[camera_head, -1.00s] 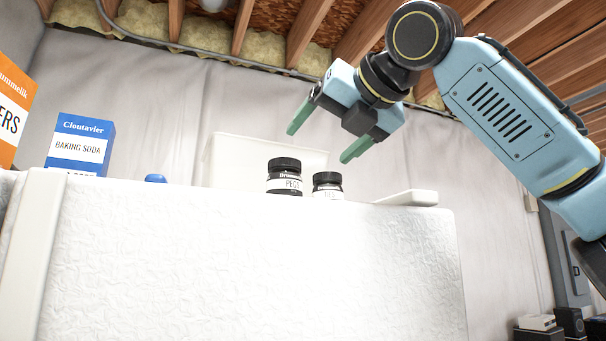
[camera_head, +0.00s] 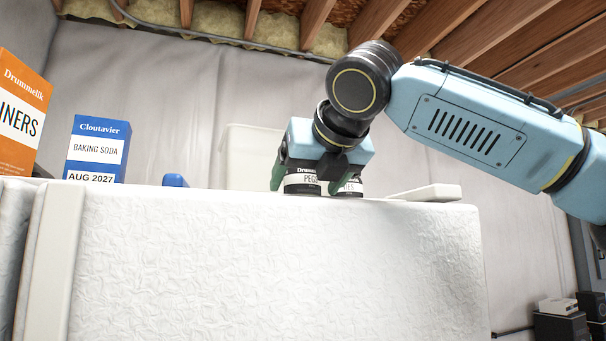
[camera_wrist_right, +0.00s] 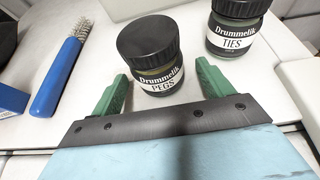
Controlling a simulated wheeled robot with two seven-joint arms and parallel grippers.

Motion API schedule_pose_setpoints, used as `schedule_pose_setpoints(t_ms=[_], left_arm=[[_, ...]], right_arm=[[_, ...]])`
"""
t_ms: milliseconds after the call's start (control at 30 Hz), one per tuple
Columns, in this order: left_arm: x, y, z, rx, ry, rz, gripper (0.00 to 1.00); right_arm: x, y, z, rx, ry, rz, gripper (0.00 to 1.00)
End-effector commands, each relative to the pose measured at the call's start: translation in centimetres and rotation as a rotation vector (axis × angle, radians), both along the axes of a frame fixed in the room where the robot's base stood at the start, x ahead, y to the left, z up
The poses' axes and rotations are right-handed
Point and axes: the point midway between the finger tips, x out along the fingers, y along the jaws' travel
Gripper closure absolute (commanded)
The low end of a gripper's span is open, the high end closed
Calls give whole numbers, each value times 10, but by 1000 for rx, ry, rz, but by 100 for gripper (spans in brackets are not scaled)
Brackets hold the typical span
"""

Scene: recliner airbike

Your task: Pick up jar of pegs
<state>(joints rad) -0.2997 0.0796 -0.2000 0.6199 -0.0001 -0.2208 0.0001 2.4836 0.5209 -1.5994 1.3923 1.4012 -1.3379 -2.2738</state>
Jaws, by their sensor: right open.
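The jar of pegs (camera_wrist_right: 152,62) has a black lid and a white label reading "PEGS". It stands upright on the white surface. In the head view the jar (camera_head: 301,182) shows only partly, behind my right gripper (camera_head: 305,186). In the right wrist view my right gripper (camera_wrist_right: 160,85) is open, with one green finger towards each side of the jar. The jar is at and just beyond the fingertips. I cannot tell whether the fingers touch it. My left gripper is not in view.
A similar jar labelled "TIES" (camera_wrist_right: 235,28) stands close by on the right. A blue-handled brush (camera_wrist_right: 62,72) lies to the left. In the head view, a baking soda box (camera_head: 98,149) and an orange box (camera_head: 22,115) stand at the left, with a pale bin (camera_head: 245,150) behind.

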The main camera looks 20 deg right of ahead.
Motion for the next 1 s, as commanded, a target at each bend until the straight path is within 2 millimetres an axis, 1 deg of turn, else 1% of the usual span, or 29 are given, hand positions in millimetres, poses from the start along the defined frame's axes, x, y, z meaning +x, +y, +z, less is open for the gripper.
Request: schedule_pose_setpoints(t_ms=[33, 100, 200, 433, 467, 867, 900, 1000], left_arm=[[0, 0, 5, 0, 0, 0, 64], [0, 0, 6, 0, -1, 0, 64], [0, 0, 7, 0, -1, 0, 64], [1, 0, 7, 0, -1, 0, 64], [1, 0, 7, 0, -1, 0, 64], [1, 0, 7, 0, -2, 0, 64], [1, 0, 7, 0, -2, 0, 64], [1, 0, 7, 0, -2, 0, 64]], right_arm=[[7, 1, -1, -2, 1, -1, 21], [16, 1, -5, 0, 1, -1, 21], [23, 2, -8, 1, 0, 0, 21], [25, 2, -10, 1, -1, 1, 21], [25, 2, -10, 1, -1, 1, 22], [24, 2, -9, 1, -1, 1, 74], [24, 2, -8, 2, -3, 0, 77], [24, 2, -8, 2, -3, 0, 77]])
